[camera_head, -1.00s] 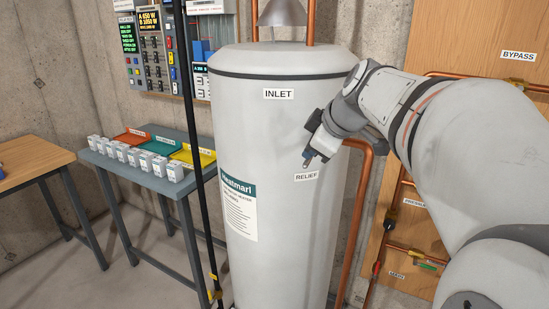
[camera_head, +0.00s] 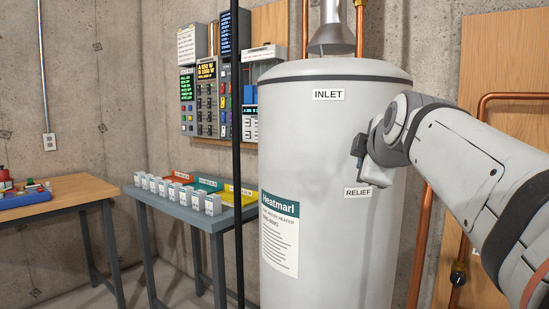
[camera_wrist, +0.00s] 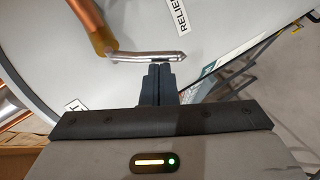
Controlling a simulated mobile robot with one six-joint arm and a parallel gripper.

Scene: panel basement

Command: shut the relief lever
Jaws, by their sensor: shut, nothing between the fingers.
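The relief lever (camera_wrist: 148,57) is a slim silver bar in the wrist view. It extends rightward from a brass valve body (camera_wrist: 104,42) at the end of a copper pipe. My gripper (camera_wrist: 160,68) is shut and empty, its fingertips right beside the lever near its free end; I cannot tell whether they touch. The RELIEF label (camera_wrist: 178,13) is just beyond the lever. In the head view my gripper (camera_head: 358,147) is by the tank, above the RELIEF label (camera_head: 357,192). The lever is hidden there behind my arm.
The white water heater (camera_head: 320,250) stands close in front. A blue-grey table (camera_head: 172,208) with small white boxes and coloured trays is at its left. A wooden board (camera_head: 505,60) with copper pipes (camera_head: 418,245) is on the right, partly behind my arm.

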